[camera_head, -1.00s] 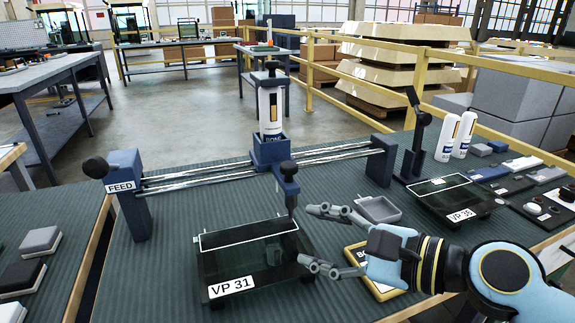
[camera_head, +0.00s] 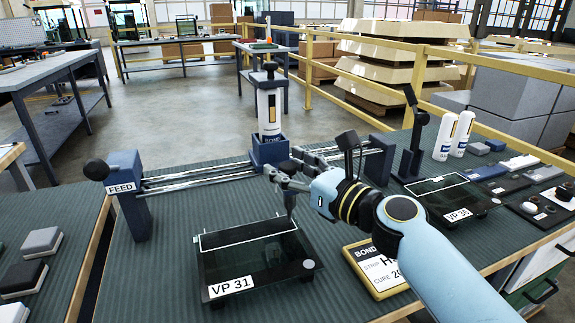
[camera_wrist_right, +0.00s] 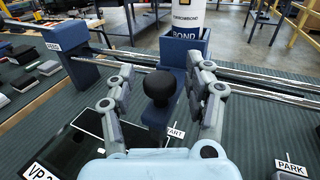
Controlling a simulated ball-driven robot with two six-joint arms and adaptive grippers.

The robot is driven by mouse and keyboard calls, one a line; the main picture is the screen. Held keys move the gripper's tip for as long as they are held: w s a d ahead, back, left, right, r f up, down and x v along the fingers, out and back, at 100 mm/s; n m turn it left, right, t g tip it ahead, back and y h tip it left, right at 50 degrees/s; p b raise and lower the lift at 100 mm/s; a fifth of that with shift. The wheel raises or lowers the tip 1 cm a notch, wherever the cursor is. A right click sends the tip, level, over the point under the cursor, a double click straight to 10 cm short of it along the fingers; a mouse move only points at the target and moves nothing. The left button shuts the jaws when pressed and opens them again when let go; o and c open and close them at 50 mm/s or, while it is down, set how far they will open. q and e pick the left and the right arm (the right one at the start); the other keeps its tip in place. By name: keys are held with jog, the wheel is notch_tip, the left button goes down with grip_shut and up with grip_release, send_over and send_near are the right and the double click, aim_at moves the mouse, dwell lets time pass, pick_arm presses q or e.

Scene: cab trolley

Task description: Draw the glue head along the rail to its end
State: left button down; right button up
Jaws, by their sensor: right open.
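The glue head is a dark blue block carrying a white cartridge (camera_head: 269,108), riding on two silver rails (camera_head: 200,177) between a blue FEED end post (camera_head: 128,196) at left and another end post at right, partly hidden by my arm. My right gripper (camera_head: 287,180) is at the front of the head. In the right wrist view its open fingers (camera_wrist_right: 160,95) stand either side of the head's black ball knob (camera_wrist_right: 159,87), with gaps showing. The nozzle (camera_head: 290,203) points down over the right part of the VP 31 glass panel (camera_head: 256,262). My left gripper is not in view.
A yellow-edged BOND card (camera_head: 378,268) lies under my right forearm. The VP 35 panel (camera_head: 446,203), a black clamp stand (camera_head: 413,145) and two white cartridges (camera_head: 446,137) stand to the right. In the right wrist view, START and PARK labels (camera_wrist_right: 291,167) show near the rail.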

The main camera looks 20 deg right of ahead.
jog(key=shift+w+a, duration=0.1)
jog(key=shift+w, duration=0.1)
jog(key=shift+c, duration=0.2)
grip_shut()
